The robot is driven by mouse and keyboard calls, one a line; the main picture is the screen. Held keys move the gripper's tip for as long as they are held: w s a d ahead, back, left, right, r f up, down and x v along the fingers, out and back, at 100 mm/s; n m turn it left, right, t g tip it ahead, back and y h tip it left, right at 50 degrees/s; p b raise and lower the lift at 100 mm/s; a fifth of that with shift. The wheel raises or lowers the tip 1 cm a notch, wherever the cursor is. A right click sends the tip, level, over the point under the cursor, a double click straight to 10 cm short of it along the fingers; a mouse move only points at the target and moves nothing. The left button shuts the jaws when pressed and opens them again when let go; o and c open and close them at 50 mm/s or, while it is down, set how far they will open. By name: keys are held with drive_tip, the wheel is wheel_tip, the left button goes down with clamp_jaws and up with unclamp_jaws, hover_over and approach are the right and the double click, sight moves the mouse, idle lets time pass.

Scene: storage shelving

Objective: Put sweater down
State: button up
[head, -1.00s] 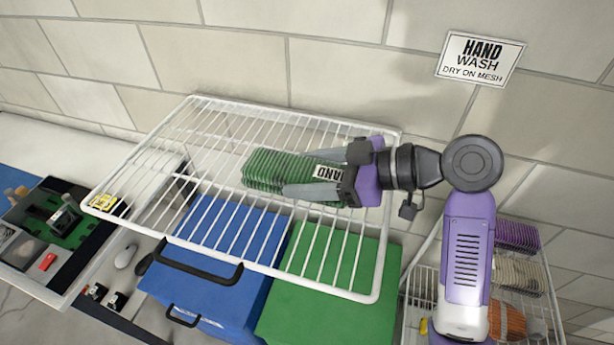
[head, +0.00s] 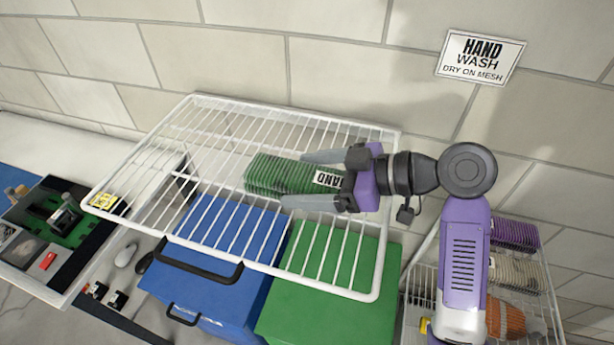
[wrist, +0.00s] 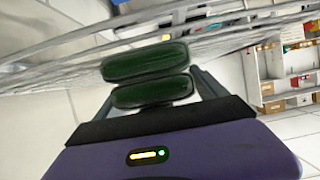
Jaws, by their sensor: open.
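The green folded sweater (head: 282,174) lies on the white wire mesh shelf (head: 226,181), with a white label reading "HAND" at its right end. It also shows in the wrist view (wrist: 148,78) as two rounded green folds. My gripper (head: 300,180) is open, with one finger on each side of the sweater's right part. In the head view both fingers look spread apart from the sweater's sides. My gripper's palm hides the sweater's right end.
A sign (head: 480,58) reading "HAND WASH DRY ON MESH" is on the tiled wall. A blue box (head: 215,290) and a green box (head: 330,300) stand below the shelf. Folded garments (head: 517,273) sit in a wire rack at the right. The shelf's left part is mostly clear.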

drive_tip(key=b+v, duration=0.1)
drive_tip(key=v, duration=1.1)
